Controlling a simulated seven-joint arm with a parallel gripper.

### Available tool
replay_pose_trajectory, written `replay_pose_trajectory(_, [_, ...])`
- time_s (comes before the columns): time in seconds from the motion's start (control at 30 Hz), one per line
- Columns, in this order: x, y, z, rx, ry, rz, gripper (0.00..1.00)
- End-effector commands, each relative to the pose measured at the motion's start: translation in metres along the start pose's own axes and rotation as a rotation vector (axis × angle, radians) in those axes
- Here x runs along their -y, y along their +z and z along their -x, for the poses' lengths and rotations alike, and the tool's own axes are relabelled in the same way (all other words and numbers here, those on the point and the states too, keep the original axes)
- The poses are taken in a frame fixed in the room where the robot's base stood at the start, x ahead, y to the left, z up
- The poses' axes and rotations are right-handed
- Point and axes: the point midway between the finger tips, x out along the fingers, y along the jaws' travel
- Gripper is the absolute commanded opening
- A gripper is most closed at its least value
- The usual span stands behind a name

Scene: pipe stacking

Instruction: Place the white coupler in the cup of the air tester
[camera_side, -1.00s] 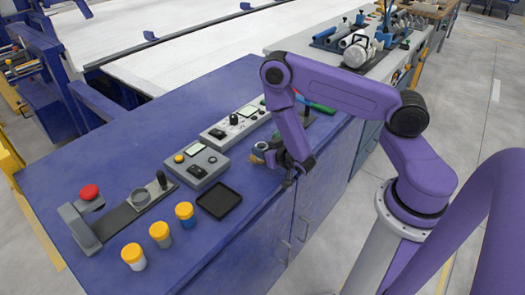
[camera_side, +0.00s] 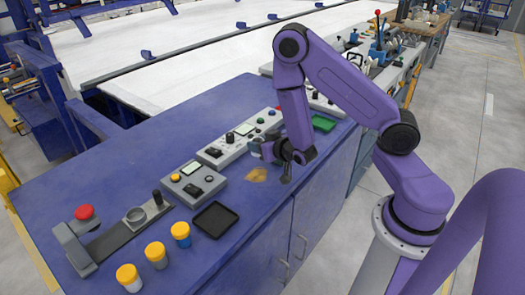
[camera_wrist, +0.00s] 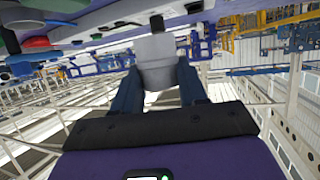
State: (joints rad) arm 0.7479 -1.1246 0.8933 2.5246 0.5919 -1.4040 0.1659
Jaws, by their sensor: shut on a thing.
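My gripper (camera_side: 261,150) is over the blue bench, past the black tray. In the wrist view my gripper (camera_wrist: 158,90) has its blue fingers shut on a pale grey-white piece, the coupler (camera_wrist: 158,62), which has a dark tip at its far end. In the side view the held piece is small and hard to make out. The air tester (camera_side: 108,243) lies at the left of the bench, with a red button. Its cup (camera_side: 135,216), a grey ring, stands near its right end, and nothing shows in it.
A black post (camera_side: 157,198) stands right beside the cup. Several yellow-capped pots (camera_side: 155,256) line the front. A black tray (camera_side: 215,220) and grey control boxes (camera_side: 194,182) lie between gripper and tester. A tan patch (camera_side: 256,174) lies below the gripper.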

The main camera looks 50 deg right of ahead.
Motion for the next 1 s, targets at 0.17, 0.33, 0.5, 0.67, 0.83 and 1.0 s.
replay_pose_trajectory(0.17, [-0.004,-0.005,-0.009,-0.001,-0.01,0.004,0.13])
replay_pose_trajectory(0.33, [-0.019,-0.011,-0.034,-0.002,-0.048,0.02,0.13])
replay_pose_trajectory(0.5, [-0.044,-0.019,-0.06,-0.003,-0.103,0.043,0.13])
replay_pose_trajectory(0.67, [-0.075,-0.028,-0.076,-0.005,-0.157,0.068,0.13])
replay_pose_trajectory(0.83, [-0.113,-0.033,-0.085,-0.004,-0.213,0.092,0.13])
replay_pose_trajectory(1.0, [-0.155,-0.034,-0.084,-0.003,-0.267,0.114,0.13])
